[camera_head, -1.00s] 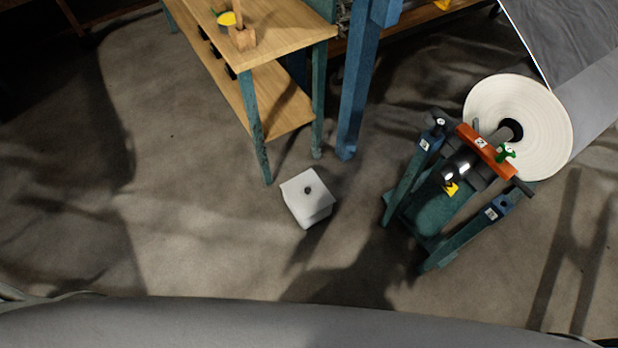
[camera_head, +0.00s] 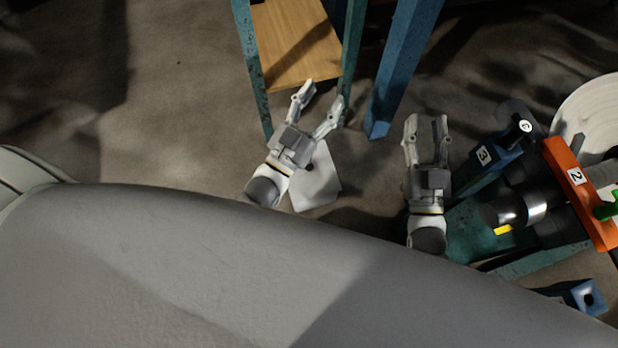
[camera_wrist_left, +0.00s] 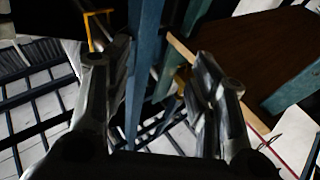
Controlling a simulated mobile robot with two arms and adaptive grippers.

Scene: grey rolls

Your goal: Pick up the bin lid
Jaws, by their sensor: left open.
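A small white bin stands on the floor, and its pale lid (camera_head: 321,174) with a dark spot near its middle shows in the head view. My left gripper (camera_head: 320,97) is open and lies over the bin in that view, covering its upper left part. Its fingers point up past the bin toward the bench legs, with nothing seen between them. In the left wrist view the open fingers (camera_wrist_left: 160,55) frame a teal post, and I cannot make out the lid there. My right gripper (camera_head: 426,120) is right of the bin, its fingers apart and empty.
A bench with teal legs (camera_head: 252,65) and a wooden shelf (camera_head: 295,45) stands just beyond the left gripper. A blue post (camera_head: 400,65) stands between the arms' far sides. A roll stand with an orange bar (camera_head: 580,190) is close right of my right gripper. Floor at left is clear.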

